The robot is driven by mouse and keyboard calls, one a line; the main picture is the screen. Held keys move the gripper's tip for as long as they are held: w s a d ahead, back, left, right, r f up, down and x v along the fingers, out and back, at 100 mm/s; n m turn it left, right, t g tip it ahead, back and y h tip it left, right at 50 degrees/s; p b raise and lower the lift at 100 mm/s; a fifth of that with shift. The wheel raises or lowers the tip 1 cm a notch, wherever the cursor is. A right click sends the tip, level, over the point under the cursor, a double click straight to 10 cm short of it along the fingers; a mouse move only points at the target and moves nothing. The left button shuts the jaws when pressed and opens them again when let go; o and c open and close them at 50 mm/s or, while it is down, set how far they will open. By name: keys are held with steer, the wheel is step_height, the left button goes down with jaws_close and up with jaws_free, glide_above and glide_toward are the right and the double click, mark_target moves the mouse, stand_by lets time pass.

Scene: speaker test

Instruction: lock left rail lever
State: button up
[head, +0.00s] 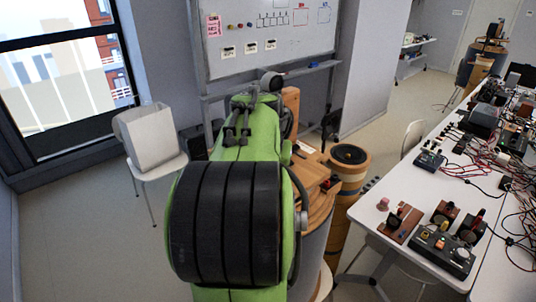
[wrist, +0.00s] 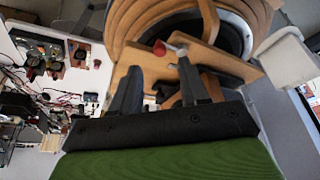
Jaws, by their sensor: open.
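In the wrist view a small red knob (wrist: 159,48) sits on the end of a short pale metal lever (wrist: 176,46), beside a wooden block on a large round wooden body (wrist: 120,42). I cannot tell whether this is the left rail lever or whether it is locked. My gripper (wrist: 159,64) is open, its two dark fingers pointing toward the block, with the red knob between and just beyond the tips. No contact shows.
A white table (head: 372,215) crowded with cables and small devices stands at the right. A wooden drum with a dark top (head: 350,153) is close by. A white chair (head: 160,172) with a pale object on it stands left, before a whiteboard (head: 270,45).

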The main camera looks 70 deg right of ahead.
steer(key=p+v, duration=0.2)
steer(key=v, duration=0.8)
steer(key=w+a+f+n+t+y, duration=0.15)
steer(key=w+a+n, duration=0.3)
steer(key=a, duration=0.65)
steer(key=w+a+f+n+t+y, duration=0.1)
steer(key=w+a+f+n+t, duration=0.4)
steer(key=a, duration=0.6)
steer(key=s+a+f+n+g+y, duration=0.1)
steer(key=s+a+n, duration=0.1)
steer(key=a, duration=0.3)
steer(key=s+a+f+n+y, duration=0.1)
steer(key=s+a+f+n, duration=0.1)
steer(key=a+n, duration=0.2)
steer(key=shift+a+f+g, duration=0.3)
steer(key=shift+a+g, duration=0.05)
steer(key=shift+a, duration=0.55)
steer(key=shift+s+n, duration=0.15)
steer(key=shift+n, duration=0.1)
